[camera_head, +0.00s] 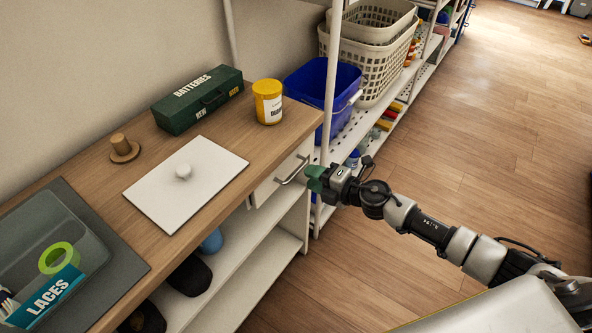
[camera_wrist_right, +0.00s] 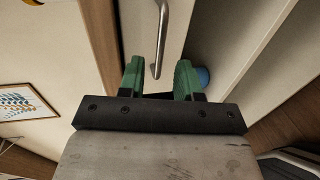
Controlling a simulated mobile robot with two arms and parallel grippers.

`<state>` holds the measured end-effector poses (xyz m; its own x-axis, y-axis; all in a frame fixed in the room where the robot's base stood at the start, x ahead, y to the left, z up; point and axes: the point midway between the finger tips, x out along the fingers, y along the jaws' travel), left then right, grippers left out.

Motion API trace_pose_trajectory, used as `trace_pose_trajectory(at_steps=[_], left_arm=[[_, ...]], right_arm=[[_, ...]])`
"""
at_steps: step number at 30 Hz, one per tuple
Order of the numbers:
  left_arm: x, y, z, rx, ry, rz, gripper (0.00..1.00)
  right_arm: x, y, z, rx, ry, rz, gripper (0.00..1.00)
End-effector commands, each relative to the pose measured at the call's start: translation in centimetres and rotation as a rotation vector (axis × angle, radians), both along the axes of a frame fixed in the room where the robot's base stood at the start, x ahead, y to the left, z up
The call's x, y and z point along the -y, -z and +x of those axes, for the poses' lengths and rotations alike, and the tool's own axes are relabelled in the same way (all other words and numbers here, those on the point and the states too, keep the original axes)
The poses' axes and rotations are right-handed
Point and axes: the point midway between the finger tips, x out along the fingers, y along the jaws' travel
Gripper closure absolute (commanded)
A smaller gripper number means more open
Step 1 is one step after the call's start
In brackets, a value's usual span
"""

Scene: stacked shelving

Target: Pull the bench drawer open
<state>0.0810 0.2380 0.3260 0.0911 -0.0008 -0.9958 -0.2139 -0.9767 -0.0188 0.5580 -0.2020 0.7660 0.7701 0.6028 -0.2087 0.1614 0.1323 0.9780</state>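The bench drawer (camera_head: 265,190) is a white front under the right end of the wooden bench top and looks shut or nearly so. Its metal bar handle (camera_head: 293,171) shows at the front, and in the right wrist view the handle (camera_wrist_right: 161,40) runs down toward the gap between the fingers. My right gripper (camera_head: 314,178) has green fingertips and is at the handle. In the right wrist view, its fingers (camera_wrist_right: 158,80) are apart, with the handle's lower end between them; I cannot tell whether either finger touches it. My left gripper is not in view.
On the bench (camera_head: 140,200) are a green batteries box (camera_head: 198,100), a yellow jar (camera_head: 268,103), a white board (camera_head: 205,180) and a laces box (camera_head: 48,297). A shelf post (camera_head: 331,80) stands close beside the gripper. Open wooden floor (camera_head: 440,170) lies in front.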

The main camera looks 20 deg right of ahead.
Motion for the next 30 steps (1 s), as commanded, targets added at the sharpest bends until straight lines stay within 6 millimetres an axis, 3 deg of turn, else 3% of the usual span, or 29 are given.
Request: trace_pose_trajectory(at_steps=[3, 9, 20, 23, 27, 30], left_arm=[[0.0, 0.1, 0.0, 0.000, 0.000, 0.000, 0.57], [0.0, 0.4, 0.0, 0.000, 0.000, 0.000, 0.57], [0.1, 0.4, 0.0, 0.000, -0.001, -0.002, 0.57], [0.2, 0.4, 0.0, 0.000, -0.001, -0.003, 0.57], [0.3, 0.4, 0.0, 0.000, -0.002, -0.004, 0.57], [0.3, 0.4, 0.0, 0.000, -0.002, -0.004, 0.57]], right_arm=[[-1.4, 0.4, 1.9, 0.001, 0.002, 0.004, 0.66], [-2.8, 1.1, 3.7, 0.001, 0.002, 0.002, 0.66], [-3.2, 1.2, 4.2, -0.001, 0.002, 0.003, 0.66], [-3.2, 1.2, 4.1, -0.001, 0.002, 0.003, 0.77], [-3.2, 1.2, 4.1, -0.001, 0.002, 0.003, 0.98], [-3.2, 1.2, 4.1, -0.002, 0.002, 0.002, 1.00]])
